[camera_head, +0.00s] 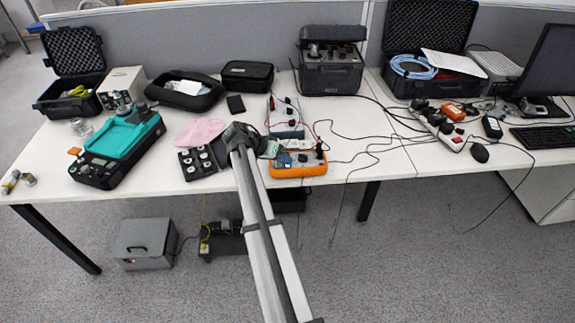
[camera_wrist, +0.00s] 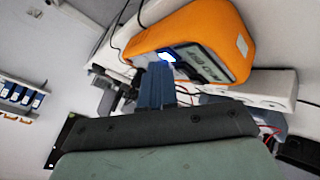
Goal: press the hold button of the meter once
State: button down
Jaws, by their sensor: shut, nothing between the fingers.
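The meter is an orange-cased instrument (camera_head: 312,170) with a grey face, near the front edge of the white table in the head view. In the wrist view its orange case (camera_wrist: 205,32) fills the upper middle, with a bright blue-white lit patch beside the fingertips. My gripper (camera_head: 284,160) is over the left part of the meter. In the wrist view the blue fingers of my gripper (camera_wrist: 157,68) are together, empty, with their tips overlapping the meter's near face. I cannot tell whether they touch it. The hold button cannot be made out; my fingers cover part of the face.
A blue-grey instrument (camera_head: 285,118) with cables stands just behind the meter. A black case of round parts (camera_head: 203,160) and a pink cloth (camera_head: 200,131) lie to the left. Loose black cables (camera_head: 352,139) run over the table to the right.

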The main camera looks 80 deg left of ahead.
jog(key=shift+r, duration=0.8)
jog(key=shift+r, duration=0.1)
notch_tip(320, 180, up, 5)
jog(key=shift+f, duration=0.15)
dwell(0.4)
dwell(0.8)
